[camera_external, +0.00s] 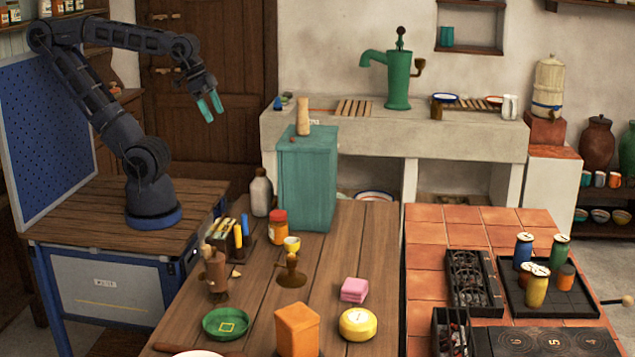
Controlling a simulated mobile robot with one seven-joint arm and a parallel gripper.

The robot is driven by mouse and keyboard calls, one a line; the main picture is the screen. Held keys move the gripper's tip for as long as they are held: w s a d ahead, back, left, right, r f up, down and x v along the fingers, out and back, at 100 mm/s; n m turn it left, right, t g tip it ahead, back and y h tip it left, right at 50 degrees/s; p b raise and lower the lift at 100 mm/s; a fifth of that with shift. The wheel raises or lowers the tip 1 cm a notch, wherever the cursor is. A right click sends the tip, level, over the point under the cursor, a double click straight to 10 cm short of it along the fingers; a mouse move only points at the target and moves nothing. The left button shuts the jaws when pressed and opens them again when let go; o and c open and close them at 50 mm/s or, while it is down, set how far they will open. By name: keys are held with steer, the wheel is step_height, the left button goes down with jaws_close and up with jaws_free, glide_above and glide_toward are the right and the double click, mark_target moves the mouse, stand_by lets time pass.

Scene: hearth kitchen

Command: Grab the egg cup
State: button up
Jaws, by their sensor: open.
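A small yellow cup (291,243), which looks like the egg cup, stands upright on the wooden table (345,240). It is just behind a brass candlestick-like piece (291,272) and right of an orange-lidded jar (278,227). Its lower part is partly hidden by the brass piece. My gripper (210,105) is open and empty, with teal fingers pointing down. It is held high in the air at the upper left of the picture, well above and apart from the cup.
A tall teal box (307,180) stands behind the cup. The table right of the cup is clear.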

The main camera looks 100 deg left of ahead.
steer(key=shift+c, duration=0.3)
steer(key=c, duration=0.3)
steer(key=n+g+h, duration=0.1)
steer(key=n+g, duration=0.3)
steer(key=n, duration=1.6)
glide_above(292, 247)
steer(key=a, duration=0.3)
step_height(292, 247, down, 28)
steer(key=shift+s+d+f, duration=0.1)
steer(key=shift+d+f, duration=0.05)
steer(key=shift+f, duration=1.55)
steer(key=shift+s+d+f, duration=0.1)
steer(key=shift+d+f, duration=0.05)
steer(key=shift+f, duration=1.6)
steer(key=shift+d+f, duration=0.15)
steer(key=shift+f, duration=1.55)
